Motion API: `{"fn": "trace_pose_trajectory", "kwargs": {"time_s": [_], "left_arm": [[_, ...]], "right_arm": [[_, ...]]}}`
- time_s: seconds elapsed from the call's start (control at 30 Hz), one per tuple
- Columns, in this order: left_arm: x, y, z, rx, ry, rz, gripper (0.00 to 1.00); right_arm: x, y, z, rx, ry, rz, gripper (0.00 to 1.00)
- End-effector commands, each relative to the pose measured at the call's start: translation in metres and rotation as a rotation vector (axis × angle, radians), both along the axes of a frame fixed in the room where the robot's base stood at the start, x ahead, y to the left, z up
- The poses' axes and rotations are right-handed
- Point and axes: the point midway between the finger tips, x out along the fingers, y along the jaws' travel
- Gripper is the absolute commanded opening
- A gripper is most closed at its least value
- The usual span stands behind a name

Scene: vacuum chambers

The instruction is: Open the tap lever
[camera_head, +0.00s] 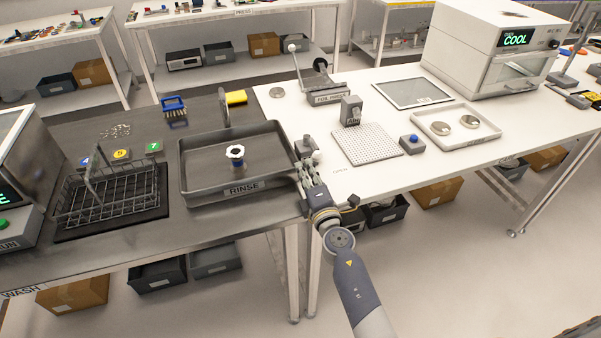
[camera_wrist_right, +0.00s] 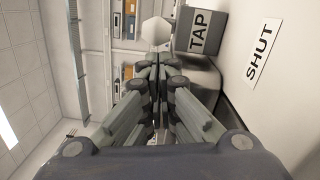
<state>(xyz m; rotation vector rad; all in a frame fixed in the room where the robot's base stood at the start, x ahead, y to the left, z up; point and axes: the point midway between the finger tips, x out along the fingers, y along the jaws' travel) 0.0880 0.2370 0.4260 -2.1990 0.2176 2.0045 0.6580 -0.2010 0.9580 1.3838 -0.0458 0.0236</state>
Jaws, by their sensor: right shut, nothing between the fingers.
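The grey tap block (camera_wrist_right: 200,32), marked TAP, shows at the upper right of the right wrist view. A pale hexagonal knob (camera_wrist_right: 157,31) shows beside it, just past my fingertips; I cannot tell whether they touch it. A SHUT label (camera_wrist_right: 263,52) lies on the white surface nearby. My right gripper (camera_head: 307,148) is shut and empty at the left edge of the white table. It also shows in the right wrist view (camera_wrist_right: 158,80). In the head view I cannot make out the tap clearly around my gripper. My left gripper is out of view.
The RINSE basin (camera_head: 210,194) lies left of my right gripper. An OPEN label (camera_head: 340,170) is on the white table to its right. A perforated plate (camera_head: 366,145), a foil press (camera_head: 326,94) and a blue button (camera_head: 414,140) stand on that table. Its front strip is clear.

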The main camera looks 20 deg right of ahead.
Motion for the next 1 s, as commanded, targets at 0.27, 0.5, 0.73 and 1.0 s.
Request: {"fn": "trace_pose_trajectory", "kwargs": {"time_s": [0.27, 0.5, 0.73, 1.0], "left_arm": [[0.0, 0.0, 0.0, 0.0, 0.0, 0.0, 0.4], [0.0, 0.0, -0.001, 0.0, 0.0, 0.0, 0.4], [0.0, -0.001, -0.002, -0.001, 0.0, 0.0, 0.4], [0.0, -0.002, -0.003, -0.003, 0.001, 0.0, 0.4]], "right_arm": [[0.0, 0.0, 0.0, 0.0, 0.0, 0.0, 0.0], [-0.001, -0.003, 0.0, -0.001, 0.0, 0.024, 0.0], [-0.002, -0.007, 0.0, -0.002, -0.001, 0.055, 0.0], [-0.003, -0.011, 0.0, -0.003, -0.001, 0.089, 0.0]]}}
